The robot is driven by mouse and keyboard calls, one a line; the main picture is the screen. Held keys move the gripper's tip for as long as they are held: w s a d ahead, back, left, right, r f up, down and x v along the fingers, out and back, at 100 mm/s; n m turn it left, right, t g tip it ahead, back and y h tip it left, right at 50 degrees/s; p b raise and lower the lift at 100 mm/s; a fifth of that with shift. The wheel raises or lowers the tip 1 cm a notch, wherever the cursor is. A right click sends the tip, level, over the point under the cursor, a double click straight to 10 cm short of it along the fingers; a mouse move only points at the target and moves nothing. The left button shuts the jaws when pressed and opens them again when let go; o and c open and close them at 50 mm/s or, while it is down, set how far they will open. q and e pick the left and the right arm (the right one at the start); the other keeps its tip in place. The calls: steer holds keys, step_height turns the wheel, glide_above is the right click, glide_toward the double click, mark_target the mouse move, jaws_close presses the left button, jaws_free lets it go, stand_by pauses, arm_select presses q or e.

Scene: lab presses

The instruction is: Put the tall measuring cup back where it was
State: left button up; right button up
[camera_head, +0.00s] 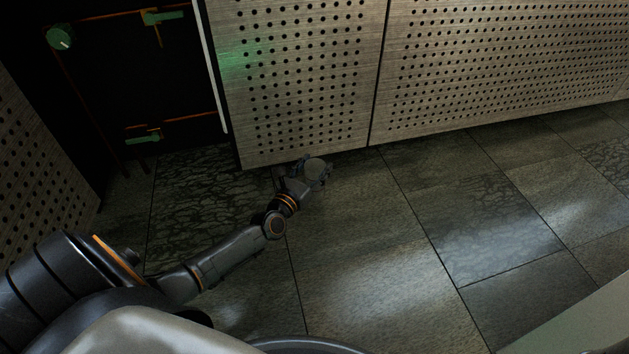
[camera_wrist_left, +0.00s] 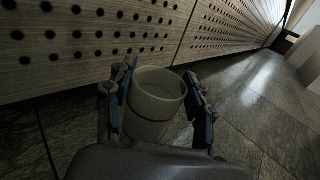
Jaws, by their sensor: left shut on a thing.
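The tall measuring cup (camera_wrist_left: 154,103) is a pale, round-mouthed cup with a thin reddish band, seen from above in the left wrist view. My left gripper (camera_wrist_left: 163,100) is shut on it, one finger on each side. In the head view the cup (camera_head: 315,165) shows small at the end of my left arm, in the left gripper (camera_head: 311,172), in front of the perforated panel. The cup's lower part is hidden by the gripper, and I cannot tell whether it touches the floor. My right gripper is not in view.
Perforated wood-look panels (camera_head: 480,60) stand along the back. A dark cabinet with green knobs and orange lines (camera_head: 130,90) is at the upper left. Another perforated panel (camera_head: 35,150) stands at the left edge. The tiled floor (camera_head: 400,260) to the right is clear.

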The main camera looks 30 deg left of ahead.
arm_select(q)
steer(key=shift+w+a+f+b, duration=0.1)
steer(key=shift+w+f+b, duration=0.05)
steer(key=shift+f+b, duration=0.15)
steer(key=f+b, duration=0.2)
steer(key=f, duration=0.1)
steer(key=shift+w+a+f+b, duration=0.2)
steer(key=shift+f+b, duration=0.1)
steer(key=shift+b, duration=0.1)
steer(key=shift+r, duration=0.15)
steer(key=o, duration=1.4)
steer(key=shift+d, duration=0.1)
